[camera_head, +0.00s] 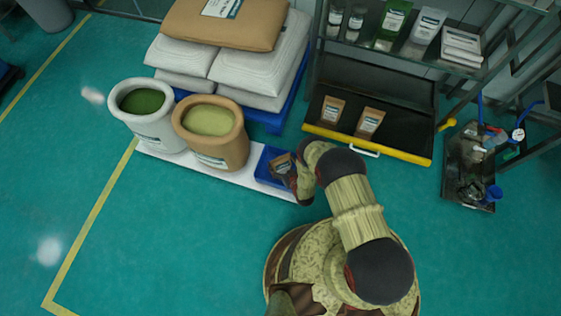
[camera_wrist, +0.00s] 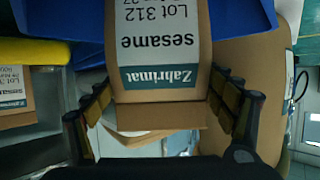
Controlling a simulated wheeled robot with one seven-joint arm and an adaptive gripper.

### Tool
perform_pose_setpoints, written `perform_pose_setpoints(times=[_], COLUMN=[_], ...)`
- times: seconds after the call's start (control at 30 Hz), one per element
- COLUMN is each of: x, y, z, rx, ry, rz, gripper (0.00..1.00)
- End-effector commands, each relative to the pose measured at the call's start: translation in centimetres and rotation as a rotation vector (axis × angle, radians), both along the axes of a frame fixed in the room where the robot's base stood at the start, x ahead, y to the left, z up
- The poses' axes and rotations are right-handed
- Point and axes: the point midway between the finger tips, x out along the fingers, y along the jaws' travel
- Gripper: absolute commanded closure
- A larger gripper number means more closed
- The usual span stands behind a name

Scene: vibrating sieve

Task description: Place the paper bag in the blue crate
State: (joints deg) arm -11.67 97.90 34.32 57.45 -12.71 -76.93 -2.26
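The paper bag (camera_head: 280,163) is brown with a white and teal label. It is at the blue crate (camera_head: 263,172), which stands on the white board's right end. In the wrist view the bag (camera_wrist: 160,65) fills the middle, its "sesame" label upside down, with blue crate walls (camera_wrist: 240,18) on both sides. In the head view my gripper (camera_head: 285,168) is at the crate's right side, partly hidden by my arm. I cannot tell whether the bag touches the crate floor.
An open tan sack (camera_head: 212,137) and an open white sack (camera_head: 147,118) stand left of the crate. Behind is a pallet of stacked sacks (camera_head: 250,65). Two similar bags (camera_head: 332,108) (camera_head: 370,122) stand on a dark shelf with a yellow front edge (camera_head: 375,148). Floor is clear at left.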

Motion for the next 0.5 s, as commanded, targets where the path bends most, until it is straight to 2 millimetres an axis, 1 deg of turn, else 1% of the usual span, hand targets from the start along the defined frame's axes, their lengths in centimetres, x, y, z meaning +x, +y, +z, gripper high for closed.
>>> perform_pose_setpoints(times=[0.03,0.27,0.5], x=[0.0,-0.01,-0.02], y=[0.01,0.0,0.0], z=[0.03,0.03,0.02], rx=[0.0,0.0,0.0], ry=[0.0,0.0,0.0], rz=[0.0,0.0,0.0], gripper=[0.14,0.01,0.0])
